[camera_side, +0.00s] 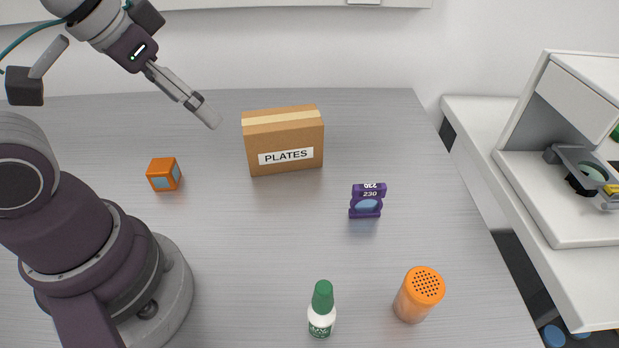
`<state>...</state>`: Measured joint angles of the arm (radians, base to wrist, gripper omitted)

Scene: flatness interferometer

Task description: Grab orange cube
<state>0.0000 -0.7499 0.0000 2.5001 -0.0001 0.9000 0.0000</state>
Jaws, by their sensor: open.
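The orange cube (163,174) sits on the grey table at the left. It has light blue patches on its faces. My gripper (212,120) hangs in the air, up and to the right of the cube in the picture, with its fingers pointing down and to the right. It is apart from the cube and holds nothing. The fingers show nearly edge-on, so the gap between them is hard to see.
A cardboard box labelled PLATES (284,141) stands right of the cube. Further right are a purple holder marked 230 (367,201), a green-capped bottle (321,310) and an orange perforated-top container (418,295). A white instrument (577,90) stands at the far right. The table around the cube is clear.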

